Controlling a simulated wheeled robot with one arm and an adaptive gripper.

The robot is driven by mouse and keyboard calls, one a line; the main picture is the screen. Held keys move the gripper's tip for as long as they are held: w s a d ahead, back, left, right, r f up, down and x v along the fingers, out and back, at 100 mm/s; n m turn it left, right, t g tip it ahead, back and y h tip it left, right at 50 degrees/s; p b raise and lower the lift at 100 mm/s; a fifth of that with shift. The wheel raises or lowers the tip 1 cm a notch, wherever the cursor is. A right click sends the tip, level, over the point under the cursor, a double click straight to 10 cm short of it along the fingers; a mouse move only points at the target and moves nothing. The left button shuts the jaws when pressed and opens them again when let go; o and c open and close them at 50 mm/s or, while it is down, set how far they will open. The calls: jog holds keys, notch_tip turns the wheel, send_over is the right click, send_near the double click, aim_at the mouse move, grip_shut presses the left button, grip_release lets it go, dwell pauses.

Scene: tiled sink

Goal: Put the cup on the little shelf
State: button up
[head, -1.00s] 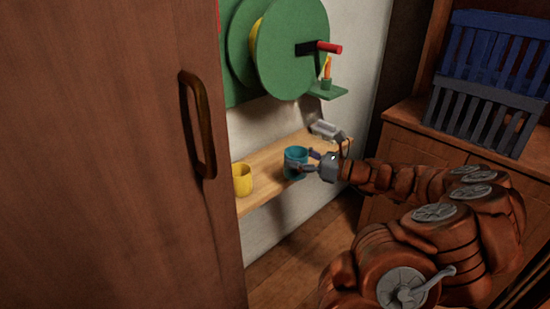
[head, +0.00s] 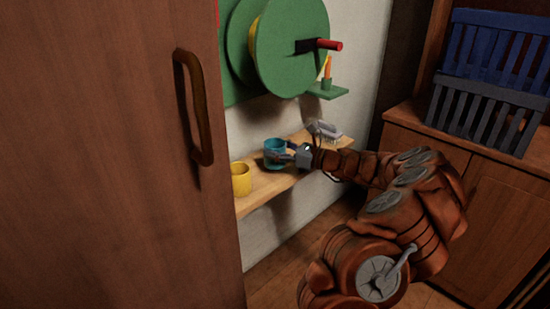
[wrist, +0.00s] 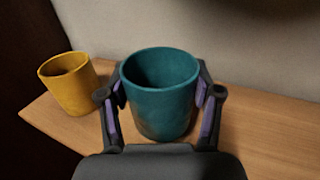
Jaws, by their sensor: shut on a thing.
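A teal cup (head: 275,154) is upright at the wooden shelf (head: 262,190) on the wall. My gripper (head: 289,153) is shut on it from the right. In the wrist view the teal cup (wrist: 160,95) sits between my two fingers (wrist: 160,100), with a finger on each side. I cannot tell whether its base touches the shelf. A yellow cup (head: 241,179) stands on the shelf's near left end. It also shows at the left in the wrist view (wrist: 70,84), apart from my fingers.
A brown door with a handle (head: 203,110) fills the left. A green reel (head: 290,45) and a small green ledge (head: 328,91) are above the shelf. A grey object (head: 326,131) lies at the shelf's far end. Blue and grey crates (head: 490,85) stand at right.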

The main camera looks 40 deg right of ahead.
notch_tip(320, 180, down, 2)
jog(key=shift+f+b, duration=0.15)
jog(key=shift+b, duration=0.2)
jog(key=o, duration=1.1)
